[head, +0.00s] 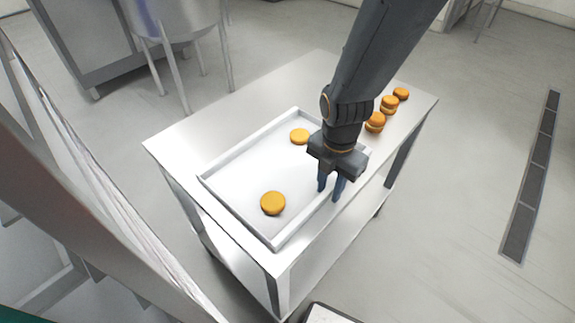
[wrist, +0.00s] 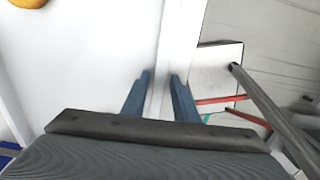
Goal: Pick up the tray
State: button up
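The white shallow tray (head: 239,229) lies flat on the metal table, with raised rims. Two orange-brown round buns sit in it, one near the front (head: 273,203) and one near the back (head: 300,136). My gripper (head: 331,191) points down at the tray's right rim. In the wrist view my two blue fingers (wrist: 160,76) stand on either side of the rim (wrist: 170,60), one inside the tray and one outside. The fingers look apart, with a small gap at the rim. My arm hides part of the tray's right side.
The metal table (head: 190,127) has a lower shelf. Several buns (head: 375,122) stand in a row on its top, right of my arm. A round vessel on legs (head: 175,18) stands behind. Open floor (head: 460,180) lies to the right, with a dark drain strip (head: 530,180).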

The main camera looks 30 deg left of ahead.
grip_shut()
jog(key=shift+r, duration=0.1)
notch_tip(320, 180, up, 18)
jog(key=b, duration=0.4)
dwell(0.3)
jog(key=shift+c, duration=2.3)
grip_release()
grip_shut()
